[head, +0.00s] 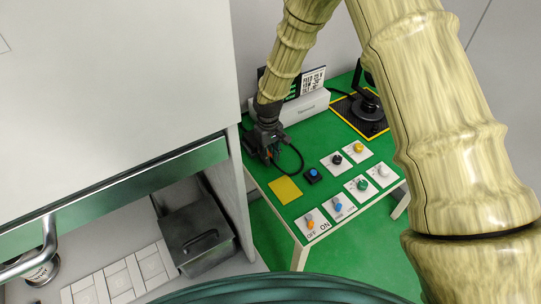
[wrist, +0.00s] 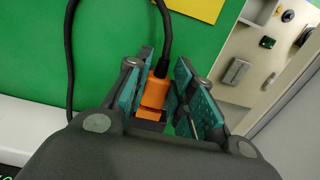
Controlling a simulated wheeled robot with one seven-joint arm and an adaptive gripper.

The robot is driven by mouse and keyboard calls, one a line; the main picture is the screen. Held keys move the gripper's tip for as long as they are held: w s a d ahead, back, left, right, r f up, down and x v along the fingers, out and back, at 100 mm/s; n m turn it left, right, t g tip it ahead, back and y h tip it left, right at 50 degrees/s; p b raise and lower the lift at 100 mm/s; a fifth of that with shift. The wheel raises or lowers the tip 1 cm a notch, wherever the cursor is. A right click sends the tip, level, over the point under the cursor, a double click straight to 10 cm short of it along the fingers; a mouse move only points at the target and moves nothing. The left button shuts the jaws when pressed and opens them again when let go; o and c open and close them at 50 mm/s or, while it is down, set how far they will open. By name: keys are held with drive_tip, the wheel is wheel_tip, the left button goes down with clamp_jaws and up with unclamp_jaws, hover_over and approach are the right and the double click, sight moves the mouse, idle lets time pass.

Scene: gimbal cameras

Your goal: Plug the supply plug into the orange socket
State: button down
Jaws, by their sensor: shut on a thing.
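My gripper (head: 262,152) is low over the left edge of the green table (head: 318,135). In the wrist view its teal-padded fingers (wrist: 160,98) are shut on an orange plug-like body (wrist: 155,90) with a black cable (wrist: 166,35) leaving its far end. A second orange piece (wrist: 148,114) shows just nearer the palm; I cannot tell whether it is the socket or part of the same body, or whether the two are joined. In the head view the gripper hides this spot, and a black cable loop (head: 297,155) shows beside it.
A white device with a display (head: 305,108) stands behind my gripper. A yellow square (head: 285,190), a blue button (head: 314,174), several white knob panels (head: 338,207) and a black joystick (head: 367,106) occupy the table. A white cabinet (head: 110,80) stands close on the left.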

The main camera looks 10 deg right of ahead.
drive_tip(key=shift+w, duration=0.15)
drive_tip(key=c, duration=1.1)
unclamp_jaws()
drive_tip(key=shift+a, duration=0.1)
drive_tip(key=shift+c, duration=0.2)
drive_tip(key=shift+r, duration=0.1)
wheel_tip(320, 180, up, 12)
drive_tip(key=shift+w, duration=0.2)
